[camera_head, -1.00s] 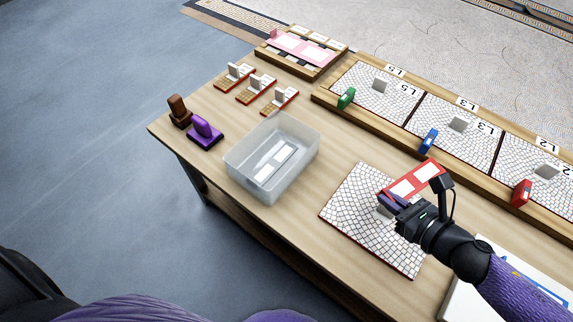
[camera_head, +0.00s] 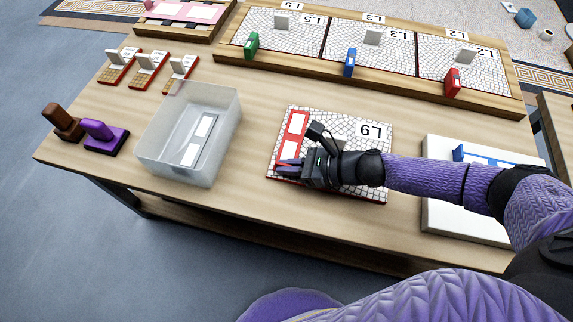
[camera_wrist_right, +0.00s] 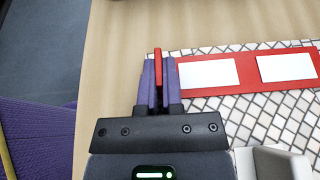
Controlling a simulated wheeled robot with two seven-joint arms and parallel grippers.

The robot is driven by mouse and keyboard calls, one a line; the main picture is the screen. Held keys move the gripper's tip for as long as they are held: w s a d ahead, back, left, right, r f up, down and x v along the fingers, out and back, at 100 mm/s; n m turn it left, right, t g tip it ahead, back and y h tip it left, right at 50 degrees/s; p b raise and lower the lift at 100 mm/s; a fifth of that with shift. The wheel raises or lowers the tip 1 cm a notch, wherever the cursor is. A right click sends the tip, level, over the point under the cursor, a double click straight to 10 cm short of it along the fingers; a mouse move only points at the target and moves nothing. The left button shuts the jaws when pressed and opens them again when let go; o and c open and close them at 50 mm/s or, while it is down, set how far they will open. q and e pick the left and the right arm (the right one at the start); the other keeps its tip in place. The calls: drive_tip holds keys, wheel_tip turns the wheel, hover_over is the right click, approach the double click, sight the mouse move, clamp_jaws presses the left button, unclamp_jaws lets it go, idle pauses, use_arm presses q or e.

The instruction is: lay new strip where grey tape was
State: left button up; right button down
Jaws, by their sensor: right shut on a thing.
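My right gripper (camera_head: 288,166) is shut on the upright red tab (camera_wrist_right: 158,72) at one end of a red strip (camera_head: 295,128) with white patches. The strip lies along the left edge of a loose mosaic panel (camera_head: 362,155) in the head view. In the right wrist view the strip (camera_wrist_right: 247,73) runs right from the purple fingers, over the white tiles. I cannot tell whether it rests flat or hovers slightly. The gripper hides part of the panel. A grey strip with white patches (camera_head: 199,139) lies in a clear bin (camera_head: 160,155). My left gripper is not in view.
A wooden rack (camera_head: 400,87) with several mosaic panels stands behind. Three small red-edged pieces (camera_head: 148,68) are at the back left. Brown (camera_head: 62,120) and purple (camera_head: 104,136) handled blocks stand left of the bin. A white board (camera_head: 450,215) lies right, under my arm.

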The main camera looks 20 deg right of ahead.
drive_tip(key=c, duration=0.8)
unclamp_jaws()
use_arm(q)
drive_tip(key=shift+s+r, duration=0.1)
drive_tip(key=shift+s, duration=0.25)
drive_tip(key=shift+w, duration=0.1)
